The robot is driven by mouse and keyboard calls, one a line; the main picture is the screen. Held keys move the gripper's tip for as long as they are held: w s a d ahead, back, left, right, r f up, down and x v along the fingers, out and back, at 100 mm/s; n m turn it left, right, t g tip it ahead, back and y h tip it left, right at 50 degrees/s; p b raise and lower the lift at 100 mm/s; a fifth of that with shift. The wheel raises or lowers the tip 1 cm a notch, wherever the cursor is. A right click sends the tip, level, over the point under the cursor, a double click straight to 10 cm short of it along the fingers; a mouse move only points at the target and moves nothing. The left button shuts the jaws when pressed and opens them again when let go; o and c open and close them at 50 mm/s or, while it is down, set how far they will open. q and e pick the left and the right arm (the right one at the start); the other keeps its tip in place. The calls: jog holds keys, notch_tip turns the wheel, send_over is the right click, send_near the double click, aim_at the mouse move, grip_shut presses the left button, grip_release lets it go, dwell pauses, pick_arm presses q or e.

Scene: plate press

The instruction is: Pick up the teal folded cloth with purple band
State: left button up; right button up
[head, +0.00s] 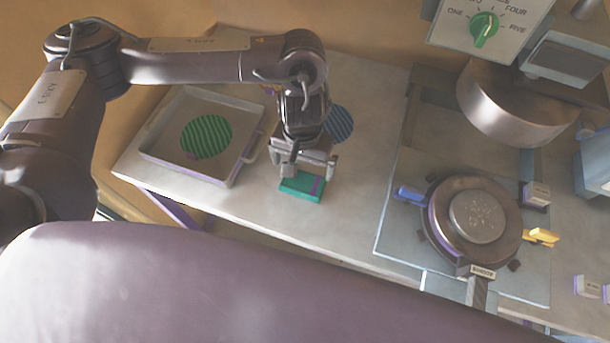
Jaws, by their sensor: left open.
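The teal folded cloth with a purple band (299,188) lies flat on the table near its front edge, left of the press. My left gripper (307,174) is directly above the cloth, pointing down. Its fingers are apart, one at each side over the cloth's back part. I cannot tell whether the fingertips touch the cloth. The cloth's back edge is partly hidden by the gripper. My right gripper is not in view.
A white tray (166,171) with a green striped disc (206,136) stands to the left. A blue striped disc (341,124) lies behind my gripper. The round press plate (478,214), with blue and yellow handles, stands at right under a metal cylinder (510,108). A dial panel (484,28) is above.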

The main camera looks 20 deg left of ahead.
aim_at(303, 181)
pick_arm(q)
jog(key=f, duration=0.1)
jog(key=s+f, duration=0.1)
jog(key=f, duration=0.1)
jog(key=shift+d+f+b, duration=0.1)
jog(key=shift+f+b, duration=0.2)
jog(key=shift+b, duration=0.05)
notch_tip(303, 181, down, 2)
jog(key=shift+w+f, duration=0.1)
jog(key=shift+w, duration=0.05)
jog(key=c, duration=0.6)
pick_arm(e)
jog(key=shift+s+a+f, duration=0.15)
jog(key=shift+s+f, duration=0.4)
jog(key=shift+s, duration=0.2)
